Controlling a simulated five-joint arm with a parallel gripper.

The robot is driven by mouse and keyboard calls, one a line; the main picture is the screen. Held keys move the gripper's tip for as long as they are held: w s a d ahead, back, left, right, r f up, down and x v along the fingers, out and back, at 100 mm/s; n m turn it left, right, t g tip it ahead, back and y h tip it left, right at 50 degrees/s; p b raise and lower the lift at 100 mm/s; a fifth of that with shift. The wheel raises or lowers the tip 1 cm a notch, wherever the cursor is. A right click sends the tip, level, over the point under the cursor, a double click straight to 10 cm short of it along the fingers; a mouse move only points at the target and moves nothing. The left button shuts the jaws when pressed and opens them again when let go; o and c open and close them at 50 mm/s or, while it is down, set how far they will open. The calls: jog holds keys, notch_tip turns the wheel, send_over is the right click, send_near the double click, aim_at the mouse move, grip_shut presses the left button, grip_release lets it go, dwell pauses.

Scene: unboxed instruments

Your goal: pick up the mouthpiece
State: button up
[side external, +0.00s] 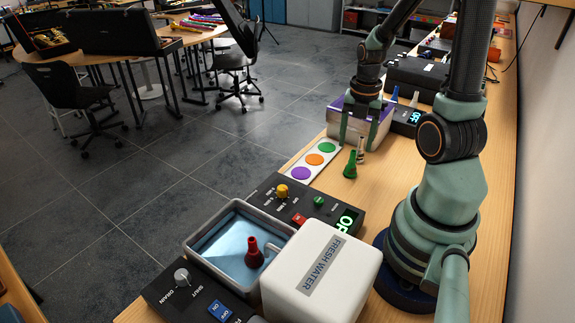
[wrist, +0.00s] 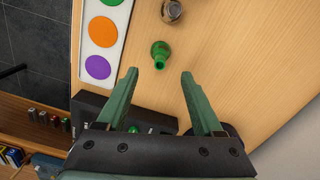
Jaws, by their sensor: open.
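Several mouthpiece-like pieces are in view. A green one (side external: 350,166) stands on the wooden bench; in the wrist view (wrist: 160,54) it shows just beyond the gap between my fingertips. A metallic one (side external: 360,148) stands close behind it and shows at the top edge of the wrist view (wrist: 172,11). A red one (side external: 254,254) stands in the grey water basin (side external: 193,243). My gripper (wrist: 160,72) is open and empty, pointing down above the bench near the green piece; it also shows in the side view (side external: 358,138). I cannot tell its exact height.
A white strip (side external: 323,146) with green, orange and purple dots lies left of the green piece. A black control box (side external: 270,198) and a white "FRESH WATER" tank (side external: 335,290) stand in front. A box (side external: 335,115) and other devices stand behind. Bench to the right is clear.

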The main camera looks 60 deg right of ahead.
aim_at(354, 151)
jog(key=shift+w+d+f, duration=0.1)
jog(key=shift+d+f, duration=0.1)
jog(key=shift+f, duration=1.55)
jog(key=shift+w+d+f, duration=0.1)
jog(key=shift+d+f, duration=0.05)
jog(key=shift+f, duration=1.55)
grip_shut()
